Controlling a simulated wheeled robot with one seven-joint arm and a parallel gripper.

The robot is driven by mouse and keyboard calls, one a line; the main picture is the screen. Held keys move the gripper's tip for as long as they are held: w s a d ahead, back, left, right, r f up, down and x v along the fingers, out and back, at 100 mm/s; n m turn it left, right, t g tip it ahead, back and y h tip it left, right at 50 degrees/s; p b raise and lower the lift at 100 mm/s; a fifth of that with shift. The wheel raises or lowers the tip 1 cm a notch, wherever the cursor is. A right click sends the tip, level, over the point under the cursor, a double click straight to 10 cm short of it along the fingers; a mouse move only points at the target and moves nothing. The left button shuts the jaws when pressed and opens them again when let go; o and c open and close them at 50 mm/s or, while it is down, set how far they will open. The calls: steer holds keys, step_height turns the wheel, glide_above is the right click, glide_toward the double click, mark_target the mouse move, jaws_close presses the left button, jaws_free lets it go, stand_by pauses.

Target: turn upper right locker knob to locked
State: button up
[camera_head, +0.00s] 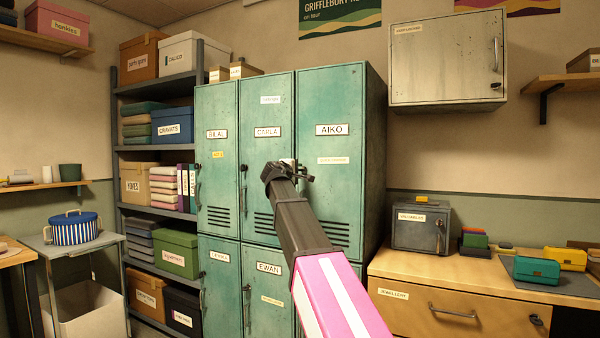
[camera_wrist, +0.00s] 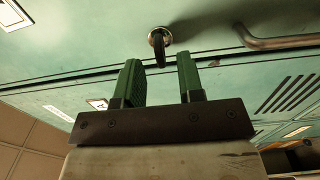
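The upper right locker (camera_head: 338,110) is a worn teal door labelled AIKO. In the wrist view its teal face shows with a small knob (camera_wrist: 160,39), a round metal base with a dark grip, beside a curved handle (camera_wrist: 275,41). My gripper (camera_head: 287,174) is at the left edge of this door in the head view and hides the knob there. In the wrist view my gripper (camera_wrist: 158,72) is open, with two green-padded fingers apart and nothing between them. The knob lies just beyond the fingertips, roughly in line with the gap, and appears untouched.
Lockers labelled CARLA (camera_head: 267,110) and BILAL (camera_head: 216,165) stand to the left, with more lockers below. A wooden desk (camera_head: 480,285) with a small grey safe (camera_head: 420,229) stands at the right. A grey wall cabinet (camera_head: 447,65) hangs above it.

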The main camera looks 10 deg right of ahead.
mark_target(300, 170)
steer(key=shift+x, duration=1.55)
jaws_close()
